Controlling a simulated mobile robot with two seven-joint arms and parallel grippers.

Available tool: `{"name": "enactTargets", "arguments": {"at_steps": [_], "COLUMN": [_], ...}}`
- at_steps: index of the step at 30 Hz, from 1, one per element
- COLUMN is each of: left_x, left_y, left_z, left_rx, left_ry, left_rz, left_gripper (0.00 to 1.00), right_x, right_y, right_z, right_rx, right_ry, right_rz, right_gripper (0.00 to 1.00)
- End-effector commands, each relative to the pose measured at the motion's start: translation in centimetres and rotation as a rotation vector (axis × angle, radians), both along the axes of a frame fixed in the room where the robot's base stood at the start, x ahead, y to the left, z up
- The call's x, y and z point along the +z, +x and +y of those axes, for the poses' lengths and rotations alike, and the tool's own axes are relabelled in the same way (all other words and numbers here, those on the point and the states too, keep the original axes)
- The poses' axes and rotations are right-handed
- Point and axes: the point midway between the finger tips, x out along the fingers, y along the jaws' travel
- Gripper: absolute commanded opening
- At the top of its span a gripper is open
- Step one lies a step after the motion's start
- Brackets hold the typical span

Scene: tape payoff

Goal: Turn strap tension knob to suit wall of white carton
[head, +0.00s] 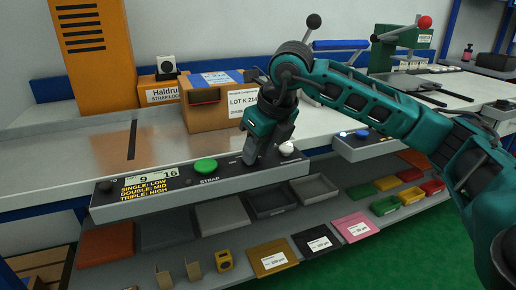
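My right gripper (252,156) reaches down from the right to the front control panel (245,178). Its fingertips are at the panel between the green button (205,166) and a white ball-shaped knob (287,149). The fingers hide the panel spot under them, so I cannot tell whether they grip a knob there. A dark knob (105,187) sits at the panel's left end. A yellow-lettered sign (147,187) reads single low, double mid, triple high. A brown carton (210,117) labelled LOT K 214 stands behind the panel; I make out no clearly white carton. My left gripper is out of view.
An orange slotted cabinet (92,50) and a strap box (160,90) stand at the back left. A second panel (362,146) and a green press with a red ball (424,22) are at the right. Bins and cards fill the lower shelf. The left steel top (60,150) is clear.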

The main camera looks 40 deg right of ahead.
Motion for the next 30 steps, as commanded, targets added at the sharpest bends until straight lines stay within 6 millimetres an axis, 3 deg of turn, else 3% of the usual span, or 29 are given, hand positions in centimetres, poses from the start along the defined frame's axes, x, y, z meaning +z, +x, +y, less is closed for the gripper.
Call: {"name": "enactTargets", "arguments": {"at_steps": [11, 24, 30], "left_x": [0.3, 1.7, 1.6], "left_y": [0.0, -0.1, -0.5], "left_z": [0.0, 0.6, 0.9], "left_rx": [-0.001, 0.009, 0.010], "left_ry": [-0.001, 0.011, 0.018], "left_rz": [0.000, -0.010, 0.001], "left_gripper": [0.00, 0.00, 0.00], "right_x": [0.6, 8.9, 11.3], "right_y": [-0.2, -3.5, -4.6], "right_z": [-0.1, -0.6, -0.7], "right_rx": [0.000, 0.000, 0.000], "right_ry": [0.000, 0.000, 0.000], "right_rz": [0.000, -0.004, -0.001], "right_gripper": [0.37, 0.37, 0.37]}}
